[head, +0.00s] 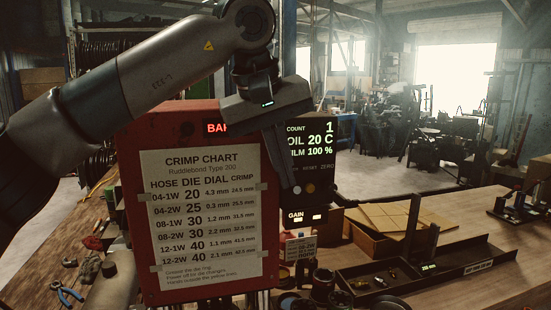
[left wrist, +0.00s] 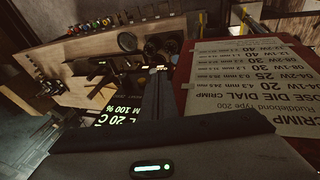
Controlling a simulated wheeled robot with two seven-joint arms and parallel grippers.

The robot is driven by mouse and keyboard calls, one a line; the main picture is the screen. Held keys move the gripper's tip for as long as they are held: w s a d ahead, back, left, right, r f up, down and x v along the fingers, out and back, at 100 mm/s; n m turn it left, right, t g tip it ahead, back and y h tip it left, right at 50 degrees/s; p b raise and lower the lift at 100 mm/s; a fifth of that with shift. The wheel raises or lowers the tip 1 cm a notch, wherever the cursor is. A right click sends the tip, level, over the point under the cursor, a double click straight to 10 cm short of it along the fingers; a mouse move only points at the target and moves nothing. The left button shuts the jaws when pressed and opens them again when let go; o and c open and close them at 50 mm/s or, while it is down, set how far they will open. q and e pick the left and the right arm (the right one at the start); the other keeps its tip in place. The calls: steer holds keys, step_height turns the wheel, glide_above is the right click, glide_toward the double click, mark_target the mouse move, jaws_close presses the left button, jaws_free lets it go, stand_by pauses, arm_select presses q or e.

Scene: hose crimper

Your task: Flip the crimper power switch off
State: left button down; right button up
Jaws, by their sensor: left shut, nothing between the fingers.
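The red crimper (head: 140,205) stands in the middle with a crimp chart (head: 205,215) taped to its front. A black display panel (head: 310,150) on its right reads count 1, oil 20 C and film 100 %. Small knobs sit under the readout, and a lit GAIN panel (head: 300,216) is below. My left gripper (head: 290,200) is shut and empty, pointing down in front of the display's left part. In the left wrist view the chart (left wrist: 235,85) is right of the fingers and the display (left wrist: 112,112) left. I cannot pick out the power switch. My right gripper is not in view.
A wooden table (head: 470,225) carries a cardboard box (head: 375,235), a dark tray (head: 440,265) with small fittings on the right, and blue-handled pliers (head: 68,294) at the lower left. Dark round parts crowd below the GAIN panel.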

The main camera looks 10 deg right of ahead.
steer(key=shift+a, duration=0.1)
arm_select(q)
steer(key=shift+f, duration=0.1)
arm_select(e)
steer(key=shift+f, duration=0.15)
arm_select(q)
steer(key=shift+s+t+b, duration=0.1)
steer(key=shift+t+b, duration=0.2)
steer(key=shift+b, duration=0.3)
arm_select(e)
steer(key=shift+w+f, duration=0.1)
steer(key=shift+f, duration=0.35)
